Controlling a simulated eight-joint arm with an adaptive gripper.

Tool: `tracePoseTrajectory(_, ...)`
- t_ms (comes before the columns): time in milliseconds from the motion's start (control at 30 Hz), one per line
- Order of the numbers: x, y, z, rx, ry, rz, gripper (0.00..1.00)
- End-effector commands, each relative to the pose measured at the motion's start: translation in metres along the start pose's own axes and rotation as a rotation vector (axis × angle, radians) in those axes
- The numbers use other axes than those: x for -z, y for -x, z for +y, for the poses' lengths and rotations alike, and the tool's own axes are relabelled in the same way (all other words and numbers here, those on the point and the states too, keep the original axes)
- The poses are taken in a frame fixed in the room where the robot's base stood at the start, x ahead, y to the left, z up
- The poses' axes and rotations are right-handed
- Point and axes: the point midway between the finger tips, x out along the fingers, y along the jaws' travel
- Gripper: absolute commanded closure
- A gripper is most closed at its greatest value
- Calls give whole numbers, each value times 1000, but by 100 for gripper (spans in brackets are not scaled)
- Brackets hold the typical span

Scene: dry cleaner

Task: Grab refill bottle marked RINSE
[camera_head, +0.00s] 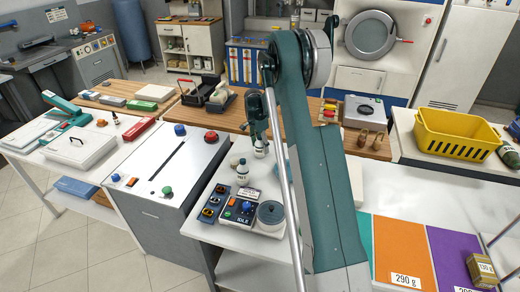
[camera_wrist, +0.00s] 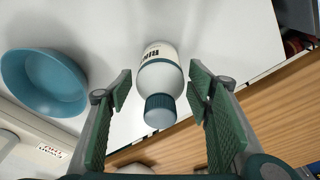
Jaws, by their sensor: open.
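The refill bottle (camera_wrist: 159,70) is white with a teal cap and a dark band; its partly visible label begins "RIN". In the wrist view it lies between the two green-padded fingers of my gripper (camera_wrist: 160,88), with a visible gap on each side. The fingers are open and hold nothing. In the head view my gripper (camera_head: 257,130) points down over the white counter, just above a small white bottle (camera_head: 261,149). The label is too small to read there, and the arm hides part of the area.
A blue bowl (camera_wrist: 44,82) sits left of the bottle in the wrist view. Other small bottles (camera_head: 242,172) stand nearby on the counter. A control box (camera_head: 238,211) is in front of them. A wooden counter (camera_head: 220,115) runs behind. A yellow basket (camera_head: 455,132) is far right.

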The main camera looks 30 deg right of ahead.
Motion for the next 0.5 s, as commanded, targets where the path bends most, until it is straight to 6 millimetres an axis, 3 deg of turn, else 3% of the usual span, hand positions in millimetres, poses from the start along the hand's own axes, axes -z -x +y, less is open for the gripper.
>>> tracePoseTrajectory(300,0,0,0,0,0,0,50)
tracePoseTrajectory(500,0,0,0,0,0,0,76)
